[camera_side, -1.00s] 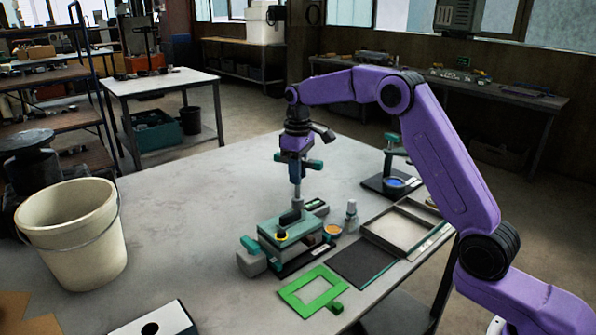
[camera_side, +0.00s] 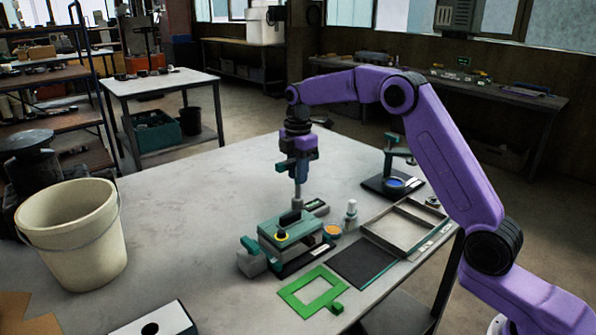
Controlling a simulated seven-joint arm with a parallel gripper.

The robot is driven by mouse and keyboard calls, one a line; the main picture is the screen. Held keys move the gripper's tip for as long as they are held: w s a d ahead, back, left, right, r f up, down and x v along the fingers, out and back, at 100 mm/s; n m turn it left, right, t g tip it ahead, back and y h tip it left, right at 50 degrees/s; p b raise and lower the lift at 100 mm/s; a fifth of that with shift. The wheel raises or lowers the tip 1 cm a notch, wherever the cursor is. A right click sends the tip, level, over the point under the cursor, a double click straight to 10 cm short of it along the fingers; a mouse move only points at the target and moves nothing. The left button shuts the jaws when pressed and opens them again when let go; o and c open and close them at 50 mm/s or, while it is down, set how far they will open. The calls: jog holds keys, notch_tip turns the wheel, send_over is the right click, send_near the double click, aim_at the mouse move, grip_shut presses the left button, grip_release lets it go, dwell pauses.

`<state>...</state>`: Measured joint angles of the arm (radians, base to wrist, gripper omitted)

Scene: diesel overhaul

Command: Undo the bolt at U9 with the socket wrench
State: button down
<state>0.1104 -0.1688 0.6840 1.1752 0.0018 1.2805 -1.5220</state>
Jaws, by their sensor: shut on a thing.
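My gripper (camera_side: 298,167) points down above the work block and is shut on the socket wrench. The wrench's grey shaft (camera_side: 297,192) hangs upright below the jaws. Its lower end (camera_side: 297,204) is at the back part of the teal and grey block (camera_side: 278,236), by a dark raised piece (camera_side: 290,217). I cannot tell whether the socket sits on a bolt. The bolt at U9 is hidden or too small to make out.
Close by on the table stand an orange-filled dish (camera_side: 332,230), a small bottle (camera_side: 351,214) and an open tray (camera_side: 378,236). A green frame (camera_side: 301,297) lies in front, beside a dark mat (camera_side: 345,272). A cream bucket (camera_side: 72,250) stands left. The table's middle left is clear.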

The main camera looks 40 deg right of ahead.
jog(key=n, duration=0.3)
jog(key=shift+f+n, duration=0.1)
jog(key=shift+n, duration=0.2)
jog(key=n, duration=1.1)
jog(key=shift+n, duration=0.3)
